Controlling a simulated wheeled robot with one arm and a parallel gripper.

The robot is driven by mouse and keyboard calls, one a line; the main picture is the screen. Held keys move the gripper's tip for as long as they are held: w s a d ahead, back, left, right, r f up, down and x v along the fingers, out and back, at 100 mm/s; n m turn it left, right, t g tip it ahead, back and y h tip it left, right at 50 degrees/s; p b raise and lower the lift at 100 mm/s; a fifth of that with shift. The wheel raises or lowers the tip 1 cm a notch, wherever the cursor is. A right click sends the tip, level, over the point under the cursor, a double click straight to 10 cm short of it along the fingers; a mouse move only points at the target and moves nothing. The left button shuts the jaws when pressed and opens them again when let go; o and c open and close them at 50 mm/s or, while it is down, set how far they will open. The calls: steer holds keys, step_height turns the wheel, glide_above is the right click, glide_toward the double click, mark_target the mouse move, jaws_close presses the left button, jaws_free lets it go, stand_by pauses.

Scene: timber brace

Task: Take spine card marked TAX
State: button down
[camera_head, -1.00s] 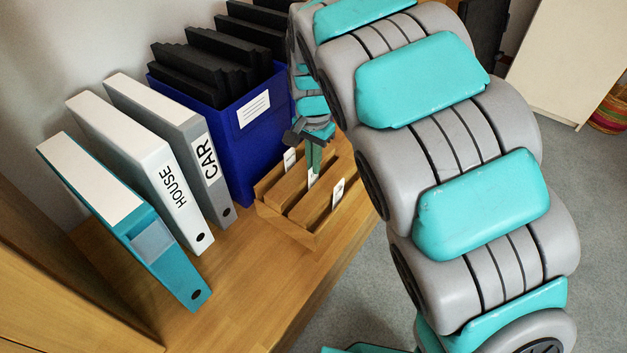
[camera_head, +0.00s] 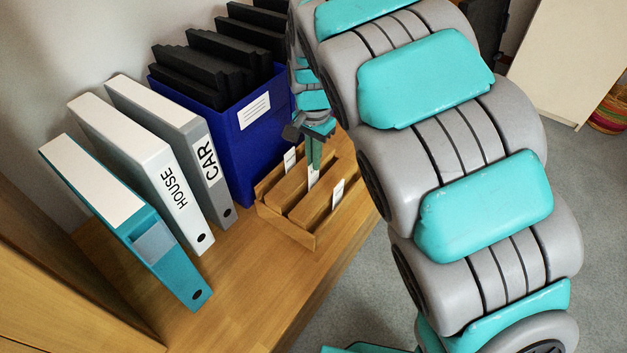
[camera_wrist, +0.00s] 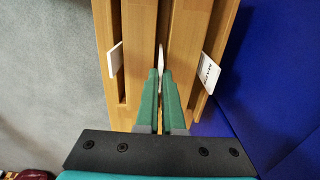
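A wooden rack (camera_head: 285,232) with slots holds three small white cards, and no word can be made out on them in the head view. They are the far card (camera_head: 290,158), the middle card (camera_head: 313,174) and the near card (camera_head: 337,193). My gripper (camera_wrist: 160,72) points down at the middle card, which shows edge-on between the green fingertips in the wrist view (camera_wrist: 161,56). The gap between the fingers is narrow, and whether they touch the card is unclear. The right card in the wrist view (camera_wrist: 208,70) has dark lettering, too small to read. No TAX mark is legible.
A teal binder (camera_head: 178,268) has a bare spine pocket (camera_head: 153,243). Binders marked HOUSE (camera_head: 184,225) and CAR (camera_head: 221,188) stand beside it. A blue box (camera_head: 235,150) of black folders stands close behind the rack. The bench (camera_head: 235,290) is clear in front.

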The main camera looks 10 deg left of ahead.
steer(key=shift+r+p, duration=0.3)
steer(key=shift+r, duration=0.5)
step_height(320, 180, up, 8)
steer(key=p, duration=0.3)
stand_by(0.8)
steer(key=shift+f, duration=0.1)
